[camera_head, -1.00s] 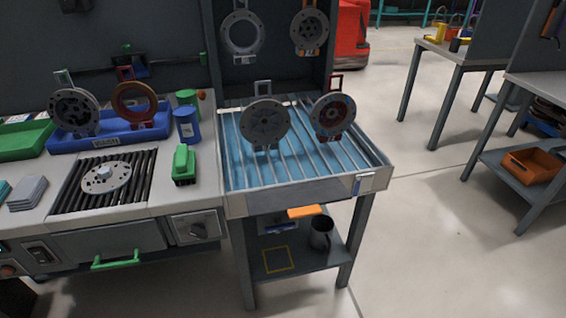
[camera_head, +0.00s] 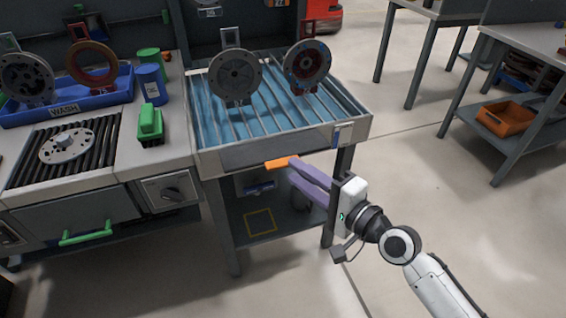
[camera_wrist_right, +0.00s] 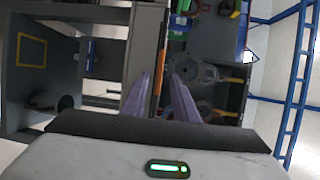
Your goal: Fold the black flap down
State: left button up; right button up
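The black flap (camera_head: 262,151) is a dark panel along the front of the blue-lined slatted rack (camera_head: 362,122). An orange handle (camera_head: 277,164) sticks out at its lower edge; the flap's exact angle is hard to tell. My right gripper (camera_head: 292,168) has long purple fingers, and their tips are at the right end of the handle. In the right wrist view, the fingers (camera_wrist_right: 160,76) stand apart, with the orange handle (camera_wrist_right: 162,58) ahead in line with the gap between them. I cannot tell whether they touch it. My left gripper is not in view.
A green brush (camera_head: 150,123) and a blue WASH tray (camera_head: 30,112) are to the left.

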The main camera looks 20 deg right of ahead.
aim_at(287, 167)
jog(key=x, duration=0.5)
jog(key=shift+w+a+f, duration=0.15)
jog(key=shift+w, duration=0.1)
grip_shut()
dwell(1.2)
